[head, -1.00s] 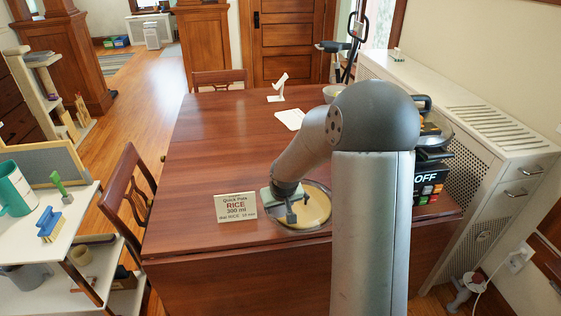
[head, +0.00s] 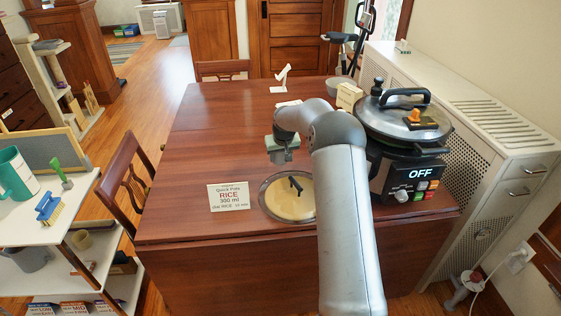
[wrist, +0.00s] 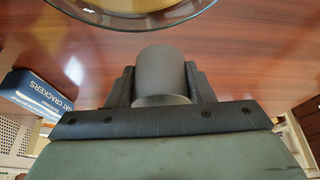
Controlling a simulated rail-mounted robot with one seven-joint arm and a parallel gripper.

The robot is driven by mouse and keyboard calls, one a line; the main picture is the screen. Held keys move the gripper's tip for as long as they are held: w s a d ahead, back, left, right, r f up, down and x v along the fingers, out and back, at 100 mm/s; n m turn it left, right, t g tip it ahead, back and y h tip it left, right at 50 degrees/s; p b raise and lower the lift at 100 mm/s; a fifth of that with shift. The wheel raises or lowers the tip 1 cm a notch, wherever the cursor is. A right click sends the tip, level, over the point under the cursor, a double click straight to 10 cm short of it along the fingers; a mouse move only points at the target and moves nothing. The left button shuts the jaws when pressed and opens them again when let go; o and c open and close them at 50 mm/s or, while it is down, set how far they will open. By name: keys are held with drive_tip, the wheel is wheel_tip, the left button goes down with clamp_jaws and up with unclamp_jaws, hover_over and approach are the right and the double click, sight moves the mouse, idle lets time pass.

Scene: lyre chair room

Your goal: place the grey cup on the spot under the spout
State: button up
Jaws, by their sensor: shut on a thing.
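My gripper (head: 283,156) is above the table, just behind the round glass-rimmed lid (head: 268,207) in the head view. In the wrist view my gripper (wrist: 160,82) is shut on a plain grey cylinder, which looks like the grey cup (wrist: 160,72). One dark finger lies on each side of it. The held cup is small and hard to make out in the head view. I cannot clearly make out a spout or the spot under it.
A black cooker (head: 400,180) reading OFF stands at the table's right. A RICE sign (head: 229,197) stands left of the lid. A white stand (head: 283,75) is at the back. The blue crackers box (wrist: 38,92) shows in the wrist view. The table's left half (head: 205,140) is clear.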

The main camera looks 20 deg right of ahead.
sight(280, 163)
drive_tip(key=w+f, duration=0.2)
drive_tip(key=shift+w+d+f, duration=0.1)
drive_tip(key=shift+d+f, duration=0.2)
drive_tip(key=shift+f, duration=0.05)
wheel_tip(280, 163, down, 3)
drive_tip(key=shift+p, duration=0.65)
drive_tip(key=shift+f, duration=0.1)
drive_tip(key=shift+f+b, duration=0.15)
drive_tip(key=shift+b, duration=0.2)
drive_tip(key=o, duration=1.1)
drive_tip(key=shift+c, duration=0.2)
drive_tip(key=shift+r, duration=0.2)
